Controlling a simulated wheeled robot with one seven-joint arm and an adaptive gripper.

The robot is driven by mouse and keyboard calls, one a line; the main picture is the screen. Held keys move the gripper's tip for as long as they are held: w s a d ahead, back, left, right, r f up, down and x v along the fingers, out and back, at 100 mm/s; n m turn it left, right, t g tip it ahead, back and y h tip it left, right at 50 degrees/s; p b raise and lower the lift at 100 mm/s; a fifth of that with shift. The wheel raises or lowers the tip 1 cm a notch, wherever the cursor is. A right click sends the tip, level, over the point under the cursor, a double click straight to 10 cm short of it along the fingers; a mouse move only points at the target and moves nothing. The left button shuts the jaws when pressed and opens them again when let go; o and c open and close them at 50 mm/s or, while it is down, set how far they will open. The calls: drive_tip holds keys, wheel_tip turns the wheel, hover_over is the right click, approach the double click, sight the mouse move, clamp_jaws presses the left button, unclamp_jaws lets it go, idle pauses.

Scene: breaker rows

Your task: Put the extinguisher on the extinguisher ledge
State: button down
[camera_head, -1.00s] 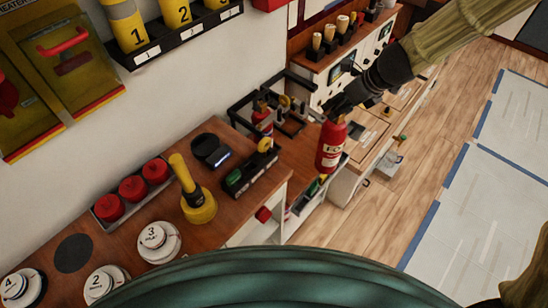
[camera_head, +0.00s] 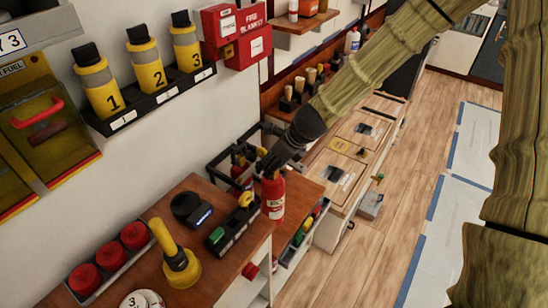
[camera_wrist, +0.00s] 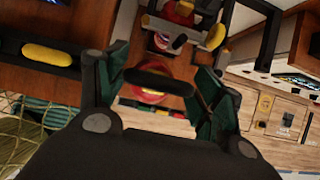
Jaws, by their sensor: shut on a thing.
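The red extinguisher (camera_head: 273,198) with a pale label and black top hangs roughly upright at the right edge of the wooden counter. My gripper (camera_head: 271,164) is shut on its top. In the wrist view the fingers (camera_wrist: 158,85) stand either side of the black lever, with the red body below partly hidden. A black-railed frame (camera_head: 222,160) stands just behind and left on the counter, with another red extinguisher (camera_head: 239,172) inside it. I cannot tell for sure which surface is the extinguisher ledge. Whether the held extinguisher touches the counter is unclear.
A black holder with a yellow knob (camera_head: 232,228) is close left of the held extinguisher. A lower shelf (camera_head: 300,232) with small items is at right.

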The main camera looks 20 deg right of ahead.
drive_tip(key=shift+a+f, duration=0.1)
drive_tip(key=shift+f, duration=2.7)
drive_tip(key=shift+c, duration=1.2)
unclamp_jaws()
drive_tip(key=shift+f, duration=0.1)
drive_tip(key=shift+r, duration=0.2)
drive_tip(key=v, duration=1.2)
drive_tip(key=shift+f, duration=0.15)
